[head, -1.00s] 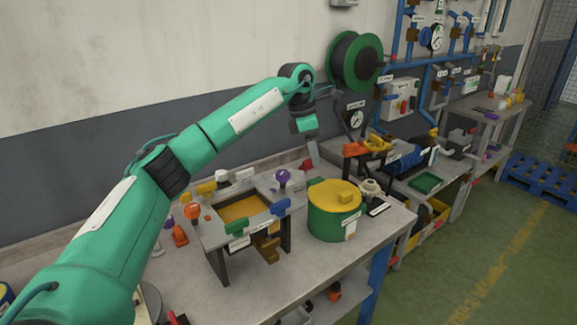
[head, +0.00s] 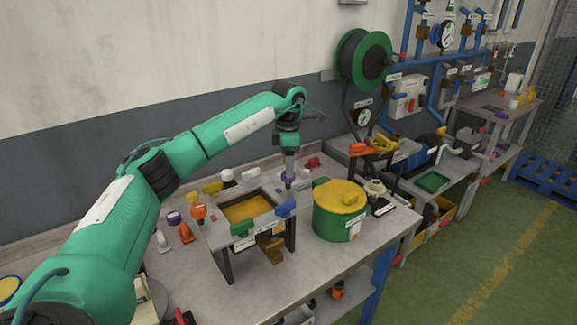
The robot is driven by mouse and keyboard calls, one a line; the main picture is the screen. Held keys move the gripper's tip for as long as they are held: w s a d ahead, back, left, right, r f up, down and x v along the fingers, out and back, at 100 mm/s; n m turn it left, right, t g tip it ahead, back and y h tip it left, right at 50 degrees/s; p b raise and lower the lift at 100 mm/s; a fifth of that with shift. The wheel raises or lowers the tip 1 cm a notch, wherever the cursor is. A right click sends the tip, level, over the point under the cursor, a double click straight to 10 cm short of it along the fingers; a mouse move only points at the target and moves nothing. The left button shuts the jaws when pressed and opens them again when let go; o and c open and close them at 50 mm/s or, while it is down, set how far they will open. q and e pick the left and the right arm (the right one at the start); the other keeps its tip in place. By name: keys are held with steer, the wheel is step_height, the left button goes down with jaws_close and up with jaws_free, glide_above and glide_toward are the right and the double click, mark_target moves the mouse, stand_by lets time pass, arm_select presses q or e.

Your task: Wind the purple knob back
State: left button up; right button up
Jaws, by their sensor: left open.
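The purple knob (head: 286,183) stands at the right back corner of a grey raised frame with a yellow middle (head: 245,209) on the bench. My left gripper (head: 289,174) points down right over the knob and hides most of it. Its jaws are open around or just above the knob; which one I cannot tell. My right gripper is not in view.
On the frame are an orange knob (head: 198,212) and green (head: 242,229), blue (head: 286,208) and yellow (head: 212,188) handles. A green pot with a yellow lid (head: 340,196) stands close on the right. A black and green reel (head: 364,58) is on the wall.

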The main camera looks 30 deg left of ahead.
mark_target(288, 181)
arm_select(q)
steer(key=shift+f, duration=1.4)
steer(key=c, duration=1)
